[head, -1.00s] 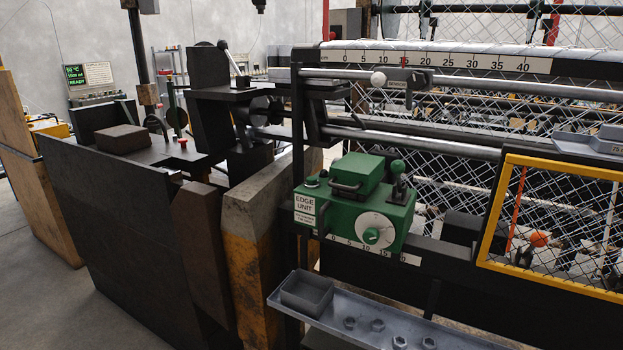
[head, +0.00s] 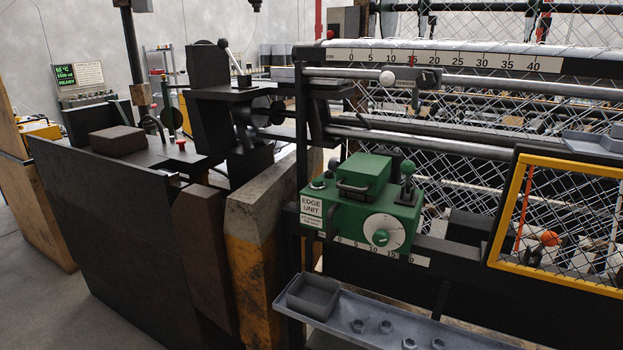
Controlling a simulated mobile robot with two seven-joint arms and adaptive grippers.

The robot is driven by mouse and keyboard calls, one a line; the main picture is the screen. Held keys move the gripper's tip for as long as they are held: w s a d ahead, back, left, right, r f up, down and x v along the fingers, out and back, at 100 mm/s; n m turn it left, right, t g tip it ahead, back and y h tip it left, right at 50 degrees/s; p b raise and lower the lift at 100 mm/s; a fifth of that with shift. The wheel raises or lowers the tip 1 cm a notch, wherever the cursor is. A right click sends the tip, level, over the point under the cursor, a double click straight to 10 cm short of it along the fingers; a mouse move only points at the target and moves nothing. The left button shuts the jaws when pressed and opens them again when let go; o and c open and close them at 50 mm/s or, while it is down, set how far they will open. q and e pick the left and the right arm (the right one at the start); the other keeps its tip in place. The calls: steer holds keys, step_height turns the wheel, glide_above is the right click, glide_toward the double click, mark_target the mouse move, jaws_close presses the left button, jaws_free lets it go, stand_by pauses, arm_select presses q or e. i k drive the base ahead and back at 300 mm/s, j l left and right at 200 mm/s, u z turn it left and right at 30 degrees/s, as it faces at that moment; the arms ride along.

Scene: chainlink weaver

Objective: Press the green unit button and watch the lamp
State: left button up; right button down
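The green edge unit (head: 345,207) is mounted on the machine's front rail, right of the picture's middle. A white "EDGE UNIT" label (head: 311,210) is on its left face. A small round fitting (head: 318,183) sits on its top left corner; I cannot tell whether it is a button or a lamp, or whether it is lit. The unit has a raised green box with a dark handle (head: 352,188), a green-knobbed lever (head: 407,176) and a white dial with a green knob (head: 381,236). Neither gripper is in view.
A grey tray (head: 450,335) with a small bin (head: 313,297) and several nuts juts out below the unit. A yellow-framed mesh guard (head: 507,208) stands to the right. A worn yellow and grey post (head: 250,240) stands to the left. Open floor shows at lower left.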

mark_target(317, 182)
steer(key=i+j, duration=0.15)
steer(key=j, duration=0.3)
steer(key=i+j+z, duration=0.15)
steer(key=j, duration=0.8)
steer(key=i+j+z, duration=0.15)
steer(key=j, duration=0.35)
steer(key=i+j, duration=0.1)
steer(key=j, duration=0.35)
